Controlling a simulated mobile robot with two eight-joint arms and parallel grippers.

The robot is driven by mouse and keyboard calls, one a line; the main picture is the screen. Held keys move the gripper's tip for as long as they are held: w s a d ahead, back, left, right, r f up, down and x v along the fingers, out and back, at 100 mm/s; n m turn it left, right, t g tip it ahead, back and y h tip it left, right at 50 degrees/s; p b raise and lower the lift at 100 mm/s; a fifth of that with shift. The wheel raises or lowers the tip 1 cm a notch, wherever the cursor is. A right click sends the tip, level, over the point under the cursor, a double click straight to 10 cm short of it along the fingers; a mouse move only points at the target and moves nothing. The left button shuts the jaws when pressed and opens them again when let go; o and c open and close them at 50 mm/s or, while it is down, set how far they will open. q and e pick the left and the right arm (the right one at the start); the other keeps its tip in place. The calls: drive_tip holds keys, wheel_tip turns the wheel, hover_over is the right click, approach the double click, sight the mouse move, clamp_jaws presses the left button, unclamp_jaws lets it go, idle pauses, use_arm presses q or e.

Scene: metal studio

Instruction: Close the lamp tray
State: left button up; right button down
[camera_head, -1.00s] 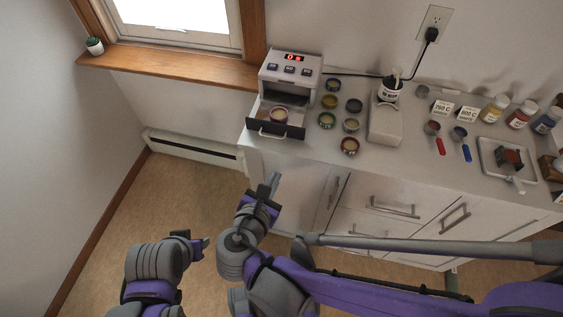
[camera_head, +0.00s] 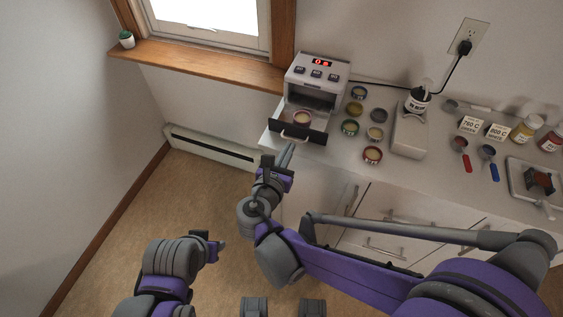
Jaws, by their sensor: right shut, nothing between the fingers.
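The lamp (camera_head: 318,72) is a small grey box with a red display and several buttons, at the counter's back left. Its dark-fronted tray (camera_head: 289,129) is pulled out towards me and holds a small round container (camera_head: 302,118). My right gripper (camera_head: 287,152) is shut and empty, with its tips just below and in front of the tray's pale handle (camera_head: 296,136). I cannot tell whether the tips touch the tray. My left gripper (camera_head: 220,245) is low at the left, away from the counter; its fingers are too small to read.
Several small round jars (camera_head: 372,155) stand right of the lamp on the white counter. A white block (camera_head: 408,135), spoons, bottles and a tray (camera_head: 520,178) are further right. A windowsill (camera_head: 190,62) is at the left. The floor below is clear.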

sight(306, 112)
drive_tip(key=shift+w+d+f, duration=0.1)
drive_tip(key=shift+w+d, duration=0.05)
drive_tip(key=shift+w, duration=0.5)
drive_tip(key=x, duration=0.4)
drive_tip(key=r+x, duration=0.1)
drive_tip(key=x, duration=0.2)
drive_tip(key=r+x, duration=0.1)
drive_tip(key=x, duration=0.3)
drive_tip(key=shift+w+d+r, duration=0.15)
drive_tip(key=shift+w+d, duration=0.15)
drive_tip(key=shift+w, duration=0.2)
drive_tip(key=shift+w+d, duration=0.1)
drive_tip(key=shift+w, duration=0.3)
drive_tip(key=shift+r, duration=0.2)
